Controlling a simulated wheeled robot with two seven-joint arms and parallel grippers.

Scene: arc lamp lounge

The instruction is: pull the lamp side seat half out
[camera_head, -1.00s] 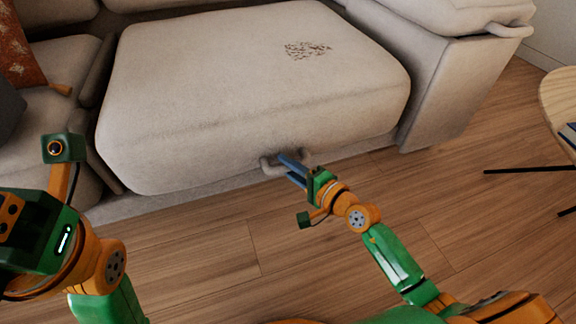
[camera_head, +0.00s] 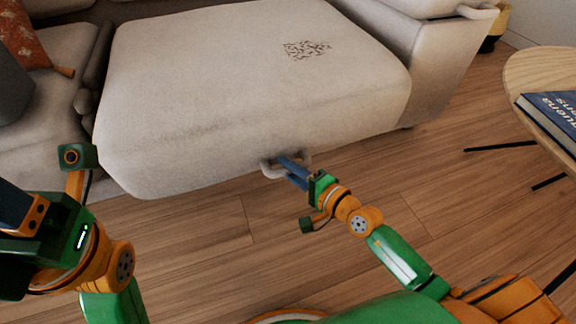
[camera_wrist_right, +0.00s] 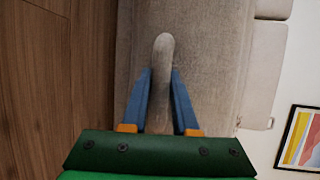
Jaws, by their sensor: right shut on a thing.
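The lamp side seat (camera_head: 230,90) is a wide beige cushion section standing out past the front of the sofa. A pale loop handle (camera_head: 268,168) is on its front face. My right gripper (camera_head: 287,167) is shut on this handle. In the right wrist view the handle (camera_wrist_right: 163,55) runs between the two blue fingers of the gripper (camera_wrist_right: 161,78). My left gripper (camera_head: 12,212) is at the left edge, away from the seat; its fingertips are cut off. No lamp can be made out.
A patch of dark squiggles (camera_head: 307,50) is on the seat top. The sofa arm (camera_head: 445,65) stands right of the seat. A round wooden table (camera_head: 535,75) with a blue book (camera_head: 555,112) is at the right. The wooden floor (camera_head: 290,225) before the seat is clear.

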